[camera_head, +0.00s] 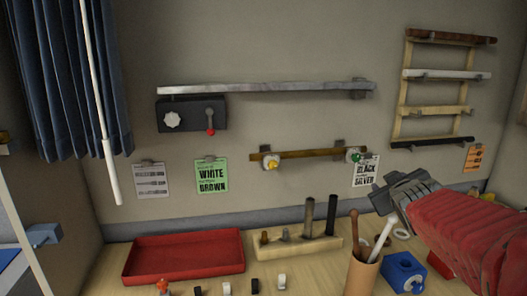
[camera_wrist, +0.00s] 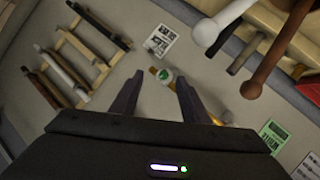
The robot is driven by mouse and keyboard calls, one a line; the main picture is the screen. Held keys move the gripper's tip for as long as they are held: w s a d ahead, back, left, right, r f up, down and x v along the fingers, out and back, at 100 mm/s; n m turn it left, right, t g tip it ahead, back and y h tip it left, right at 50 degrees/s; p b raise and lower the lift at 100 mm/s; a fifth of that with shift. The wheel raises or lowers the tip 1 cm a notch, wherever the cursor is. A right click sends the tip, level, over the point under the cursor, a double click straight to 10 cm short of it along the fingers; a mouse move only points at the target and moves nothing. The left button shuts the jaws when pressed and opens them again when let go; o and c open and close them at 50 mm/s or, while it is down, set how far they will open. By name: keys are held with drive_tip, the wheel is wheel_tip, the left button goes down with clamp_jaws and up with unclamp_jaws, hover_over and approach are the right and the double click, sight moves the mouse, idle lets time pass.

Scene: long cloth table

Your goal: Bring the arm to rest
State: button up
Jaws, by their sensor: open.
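My gripper (camera_head: 380,196) is at the right in the head view, on the end of my red-sleeved arm. It is raised above the right part of the table and near the wall. In the wrist view my gripper (camera_wrist: 160,78) shows two dark fingers spread apart with nothing between them. Beyond the fingers is the wall, with a green-and-white knob on a rail (camera_wrist: 221,118). The gripper touches nothing that I can see.
Below stand a tan cup (camera_head: 361,274) with sticks, a blue block (camera_head: 403,272), a wooden peg holder (camera_head: 300,248) and a red tray (camera_head: 184,256). A wall rack (camera_head: 436,108) hangs at upper right. A silver rail (camera_head: 265,88) crosses the wall.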

drive_tip(key=s+a+f+m+g+y, duration=0.1)
drive_tip(key=s+a+f, duration=0.4)
drive_tip(key=s, duration=0.5)
drive_tip(key=s+a+f+m+g+y, duration=0.1)
drive_tip(key=s+a+f+g, duration=0.3)
drive_tip(key=s, duration=0.7)
drive_tip(key=s+a+f+m+g+y, duration=0.1)
drive_tip(key=s+a+f+g, duration=0.2)
drive_tip(key=s+a+f, duration=0.3)
drive_tip(key=s+a, duration=0.1)
drive_tip(key=s, duration=0.3)
drive_tip(key=shift+s+a+f+m, duration=0.15)
drive_tip(key=shift+a+f+m, duration=0.05)
drive_tip(key=shift+m, duration=0.2)
drive_tip(key=shift+c, duration=0.2)
drive_tip(key=shift+c, duration=1.2)
